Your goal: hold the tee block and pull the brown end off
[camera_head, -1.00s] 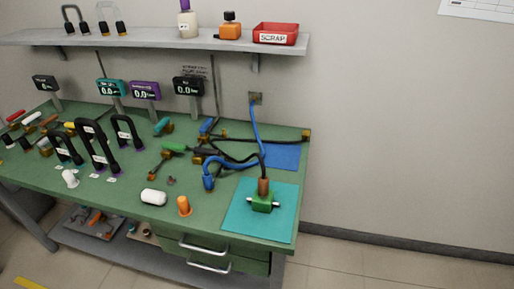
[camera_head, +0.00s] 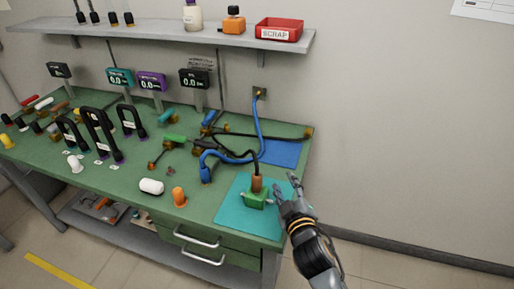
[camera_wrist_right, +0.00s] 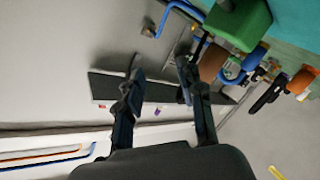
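The green tee block (camera_head: 256,201) sits on the teal mat (camera_head: 230,211) near the front right corner of the bench. Its brown end (camera_head: 257,183) points up, with a black hose rising from it. My right gripper (camera_head: 285,182) is just right of the block, open and empty, apparently not touching it. In the right wrist view the open fingers (camera_wrist_right: 160,66) show with a gap between them. The green block (camera_wrist_right: 242,22) and brown end (camera_wrist_right: 212,62) lie beyond and to the right of them. My left gripper is not in view.
A blue hose (camera_head: 205,172) and black hoses lie behind the mat. An orange piece (camera_head: 179,196) and a white cylinder (camera_head: 151,186) stand left of it. A shelf (camera_head: 150,42) holds a red scrap bin (camera_head: 279,29). Floor right of the bench is clear.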

